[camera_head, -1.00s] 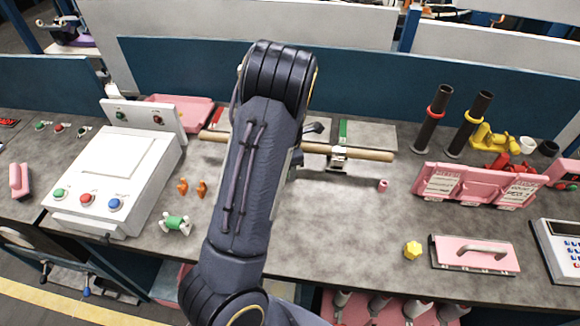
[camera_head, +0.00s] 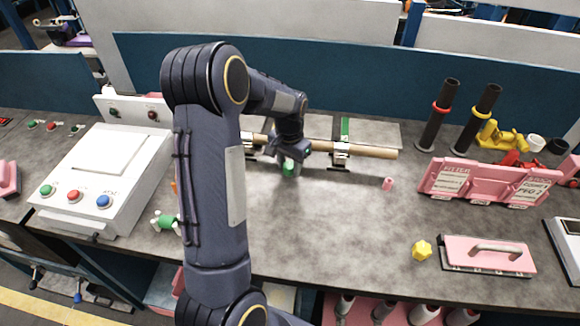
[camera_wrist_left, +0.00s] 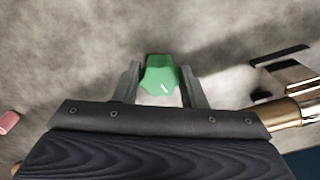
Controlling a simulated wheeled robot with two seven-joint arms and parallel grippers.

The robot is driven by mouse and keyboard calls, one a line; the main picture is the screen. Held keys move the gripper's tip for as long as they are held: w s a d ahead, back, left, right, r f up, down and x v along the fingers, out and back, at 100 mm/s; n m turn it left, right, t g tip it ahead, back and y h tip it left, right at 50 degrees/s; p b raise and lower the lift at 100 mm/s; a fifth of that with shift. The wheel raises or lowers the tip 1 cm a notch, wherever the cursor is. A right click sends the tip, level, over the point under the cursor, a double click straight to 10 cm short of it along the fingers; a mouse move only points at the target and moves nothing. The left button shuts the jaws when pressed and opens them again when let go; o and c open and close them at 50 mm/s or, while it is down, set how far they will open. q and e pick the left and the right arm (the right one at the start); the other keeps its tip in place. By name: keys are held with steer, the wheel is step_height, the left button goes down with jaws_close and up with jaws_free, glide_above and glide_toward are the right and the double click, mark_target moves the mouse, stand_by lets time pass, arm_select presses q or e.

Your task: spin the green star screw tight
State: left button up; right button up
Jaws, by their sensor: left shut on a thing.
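The green star screw (camera_wrist_left: 160,76) shows in the left wrist view between the two fingers of my left gripper (camera_wrist_left: 160,88). In the head view the green screw (camera_head: 289,168) shows below my left gripper (camera_head: 290,160), in front of the wooden rod (camera_head: 370,151). My left gripper is shut on it, close above the grey table. Whether the screw sits in a hole cannot be seen. My right gripper is not in view.
Metal brackets (camera_head: 341,155) hold the rod behind the gripper. A small pink cylinder (camera_head: 388,184) lies to the right and a yellow star knob (camera_head: 421,250) nearer the front. A white control box (camera_head: 75,205) stands left. The middle front table is clear.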

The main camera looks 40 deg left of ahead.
mark_target(289, 165)
arm_select(q)
steer(key=shift+m, duration=0.9)
steer(key=o, duration=1)
step_height(289, 165, up, 7)
steer(key=p, duration=0.5)
steer(key=shift+r, duration=0.1)
